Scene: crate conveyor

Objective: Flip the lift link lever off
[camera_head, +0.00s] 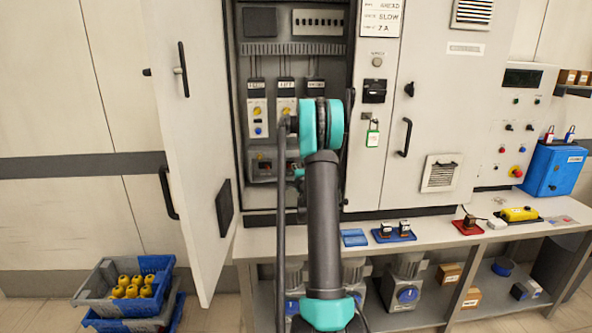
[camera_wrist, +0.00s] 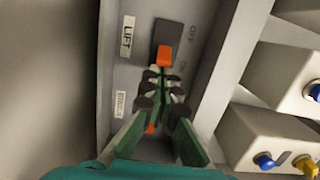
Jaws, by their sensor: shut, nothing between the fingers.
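In the wrist view the lift link lever is an orange handle (camera_wrist: 165,56) at the end of a dark block (camera_wrist: 168,32). It stands on a grey panel between a LIFT label (camera_wrist: 128,36) and OFF lettering (camera_wrist: 193,34). My gripper (camera_wrist: 160,72) is shut and empty, with its fingertips right below the orange handle. I cannot tell whether they touch it. A second bit of orange (camera_wrist: 150,128) shows behind the fingers. In the head view my arm reaches into the open cabinet (camera_head: 298,20) and hides the lever and most of my gripper.
The cabinet door (camera_head: 190,120) stands open on the left. White modules (camera_wrist: 268,130) with blue and yellow knobs sit right of the lever, past a grey divider (camera_wrist: 228,70). A workbench (camera_head: 440,235) with small parts runs below. A crate of yellow parts (camera_head: 100,280) is on the floor.

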